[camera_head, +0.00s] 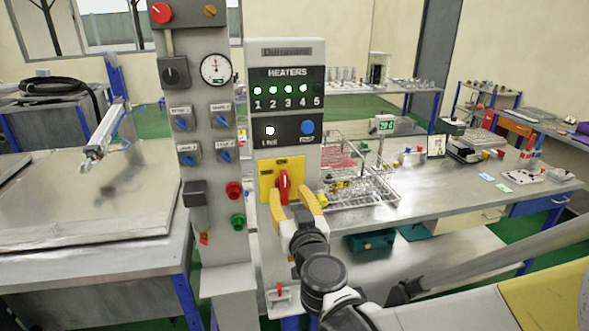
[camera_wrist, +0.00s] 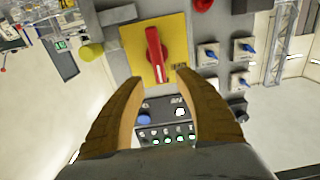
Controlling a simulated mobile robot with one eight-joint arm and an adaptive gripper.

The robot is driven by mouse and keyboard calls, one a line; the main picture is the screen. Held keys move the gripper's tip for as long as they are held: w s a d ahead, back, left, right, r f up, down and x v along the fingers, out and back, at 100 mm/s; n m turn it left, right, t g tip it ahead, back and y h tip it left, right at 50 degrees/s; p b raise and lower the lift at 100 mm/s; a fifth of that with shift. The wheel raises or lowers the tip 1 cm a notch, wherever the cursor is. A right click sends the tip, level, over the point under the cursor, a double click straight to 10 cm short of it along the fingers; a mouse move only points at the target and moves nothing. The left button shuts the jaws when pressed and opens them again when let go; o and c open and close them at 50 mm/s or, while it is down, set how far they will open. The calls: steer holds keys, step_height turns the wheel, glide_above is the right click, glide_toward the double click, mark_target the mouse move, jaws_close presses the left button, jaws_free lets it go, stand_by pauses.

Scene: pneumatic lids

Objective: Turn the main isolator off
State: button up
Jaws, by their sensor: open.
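The main isolator is a red rotary handle (camera_head: 284,187) on a yellow plate (camera_head: 267,172), low on the grey heater panel in the head view. The handle stands about upright there. In the wrist view, where the panel appears upside down, the red handle (camera_wrist: 155,54) is slightly tilted on its yellow plate (camera_wrist: 131,57). My gripper (camera_head: 290,194) is in front of the handle with its yellow fingers open. In the wrist view my gripper (camera_wrist: 158,77) has its fingertips spread apart near the handle's end. I cannot tell whether either finger touches it.
Above the isolator, the heater lights (camera_head: 281,89) 1 to 4 glow green and 5 is dark. A white line lamp (camera_head: 270,131) and blue knob (camera_head: 307,127) sit below them. A switch column (camera_head: 211,178) stands close at left. A wire rack (camera_head: 372,189) on the bench is at right.

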mark_target(285, 183)
steer(key=x, duration=0.6)
steer(key=shift+w+b, duration=0.3)
steer(key=shift+b, duration=0.05)
jaws_close()
